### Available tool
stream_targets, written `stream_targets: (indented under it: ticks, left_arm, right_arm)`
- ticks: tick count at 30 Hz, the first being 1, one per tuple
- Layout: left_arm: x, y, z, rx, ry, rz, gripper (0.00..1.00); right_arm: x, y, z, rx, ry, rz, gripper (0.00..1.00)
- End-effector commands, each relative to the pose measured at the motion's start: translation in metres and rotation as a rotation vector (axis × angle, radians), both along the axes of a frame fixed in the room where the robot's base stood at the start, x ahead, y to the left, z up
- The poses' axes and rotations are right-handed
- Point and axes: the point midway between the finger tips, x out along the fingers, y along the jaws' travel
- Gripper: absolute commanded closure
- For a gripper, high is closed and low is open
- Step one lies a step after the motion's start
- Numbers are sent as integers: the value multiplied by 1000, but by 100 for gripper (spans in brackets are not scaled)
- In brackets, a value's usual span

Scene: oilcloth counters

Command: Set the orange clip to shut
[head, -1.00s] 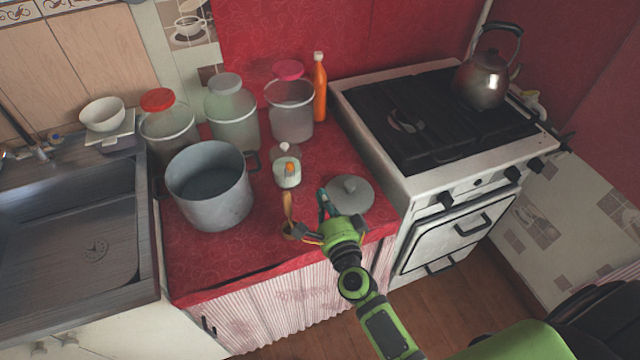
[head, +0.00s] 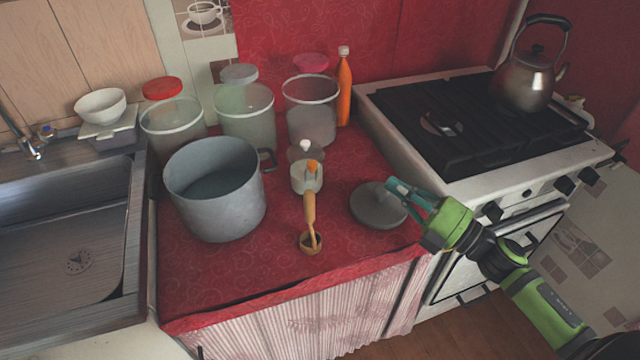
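A small orange piece (head: 313,166), which looks like the orange clip, sits at the top of a small whitish jar (head: 305,181) near the middle of the red counter. It is too small to tell whether it is open or shut. My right gripper (head: 398,198), with teal fingertips, is to the right of the jar, over the right edge of a round grey lid (head: 376,206). Its fingers look spread, with nothing visible between them. It is well apart from the clip. My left gripper is not in view.
A wooden-handled utensil (head: 309,212) lies in front of the jar. A large grey pot (head: 215,200) stands left; tall lidded jars (head: 245,118) and an orange bottle (head: 344,92) stand behind. The stove (head: 470,120) with a kettle (head: 526,80) is right. The front counter is mostly clear.

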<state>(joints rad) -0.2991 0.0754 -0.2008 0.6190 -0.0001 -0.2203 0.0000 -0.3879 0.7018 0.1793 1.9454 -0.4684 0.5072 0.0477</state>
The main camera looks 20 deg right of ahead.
Motion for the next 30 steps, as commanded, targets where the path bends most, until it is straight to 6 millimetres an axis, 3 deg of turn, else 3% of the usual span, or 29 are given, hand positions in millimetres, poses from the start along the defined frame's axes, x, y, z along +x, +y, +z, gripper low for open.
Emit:
stream_targets:
  ticks: [1, 3, 8, 14, 30]
  left_arm:
    - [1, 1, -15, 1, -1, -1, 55]
    - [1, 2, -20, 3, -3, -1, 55]
    - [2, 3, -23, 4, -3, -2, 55]
    - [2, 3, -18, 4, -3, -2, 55]
    - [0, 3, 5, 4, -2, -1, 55]
  right_arm:
    - [-2, 2, -13, -130, -34, 24, 100]
    - [-4, 3, -18, -270, -74, 48, 100]
    - [-5, 5, -23, -422, -117, 75, 100]
    - [7, 15, -20, -431, -121, 76, 100]
    - [78, 75, -16, -425, -119, 73, 100]
